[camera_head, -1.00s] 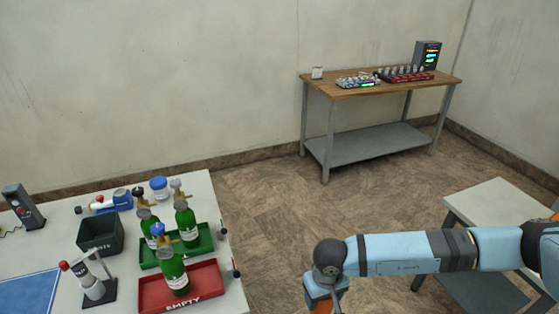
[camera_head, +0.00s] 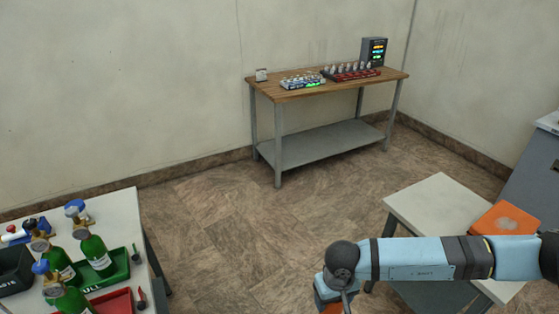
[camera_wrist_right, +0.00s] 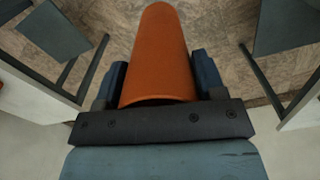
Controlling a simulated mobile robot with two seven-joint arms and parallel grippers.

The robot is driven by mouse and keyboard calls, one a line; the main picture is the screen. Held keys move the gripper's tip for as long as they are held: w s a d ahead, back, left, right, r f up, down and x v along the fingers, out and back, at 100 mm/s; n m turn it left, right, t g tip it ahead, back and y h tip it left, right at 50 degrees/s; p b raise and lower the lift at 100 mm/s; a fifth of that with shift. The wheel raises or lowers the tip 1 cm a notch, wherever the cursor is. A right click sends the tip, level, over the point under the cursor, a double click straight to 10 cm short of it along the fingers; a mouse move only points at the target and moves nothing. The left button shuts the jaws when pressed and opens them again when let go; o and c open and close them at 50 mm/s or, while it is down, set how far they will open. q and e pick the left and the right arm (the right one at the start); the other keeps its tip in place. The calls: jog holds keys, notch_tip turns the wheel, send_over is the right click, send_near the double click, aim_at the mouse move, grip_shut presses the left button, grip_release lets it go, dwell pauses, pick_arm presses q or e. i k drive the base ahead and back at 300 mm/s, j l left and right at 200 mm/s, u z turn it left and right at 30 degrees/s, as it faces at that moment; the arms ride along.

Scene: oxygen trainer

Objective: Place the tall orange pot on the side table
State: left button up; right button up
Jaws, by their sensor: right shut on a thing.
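The tall orange pot (camera_wrist_right: 160,50) is between the two fingers of my right gripper (camera_wrist_right: 161,82) in the right wrist view. The gripper is shut on it, and the floor shows beyond it. In the head view my right gripper (camera_head: 334,299) is at the bottom edge, with only a bit of orange visible below it. A small white-topped table (camera_head: 432,198), likely the side table, stands at the right, beyond my right forearm. The gripper is to the left of this table's front part. My left gripper is not in view.
An orange box-like thing (camera_head: 506,219) lies on the white-topped table's right part. A wooden workbench (camera_head: 300,92) with devices stands at the wall. A table (camera_head: 118,212) with green bottles (camera_head: 96,252) is at left. Open floor (camera_head: 235,220) lies between.

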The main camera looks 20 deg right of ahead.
aim_at(455, 231)
jog(key=l+z, duration=0.1)
jog(key=l, duration=0.3)
jog(key=i+l+z, duration=0.15)
jog(key=l, duration=0.2)
jog(key=i+l+z, duration=0.1)
jog(key=l, duration=0.25)
jog(key=i+l+z, duration=0.1)
jog(key=l, duration=0.3)
jog(key=i+l+z, duration=0.15)
jog(key=l, duration=0.15)
